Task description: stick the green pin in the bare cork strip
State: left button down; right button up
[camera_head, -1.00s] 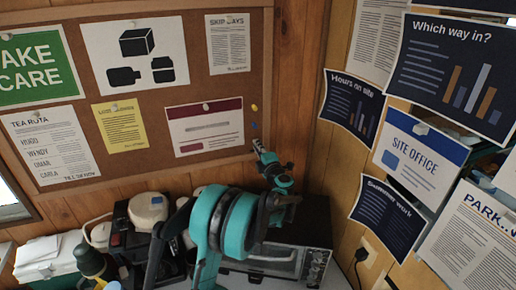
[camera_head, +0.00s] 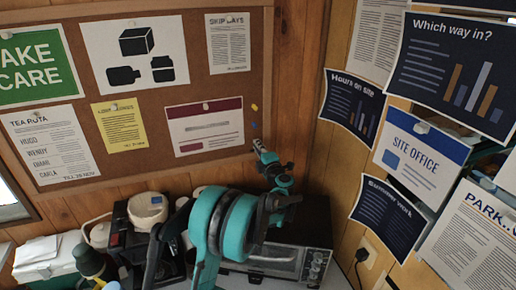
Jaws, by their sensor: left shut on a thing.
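The cork board (camera_head: 184,94) hangs on the wood wall at the left and carries several papers. Its bare cork strip (camera_head: 256,80) runs down the right side, between the papers and the wood frame. A yellow pin (camera_head: 254,107) and a blue pin (camera_head: 253,124) show on this strip. My left gripper (camera_head: 257,144) is at the strip's lower end, just below the blue pin. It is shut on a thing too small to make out. I cannot pick out the green pin, and I cannot tell whether the gripper's load touches the cork. My right gripper is not in view.
Papers such as the site office sheet (camera_head: 421,142) hang on the right wall. The wall corner is close right of the board.

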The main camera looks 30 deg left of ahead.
pick_arm(q)
jog(key=shift+x, duration=0.95)
dwell(1.2)
dwell(1.3)
jog(key=shift+b, duration=0.3)
dwell(0.3)
jog(key=c, duration=1.5)
grip_release()
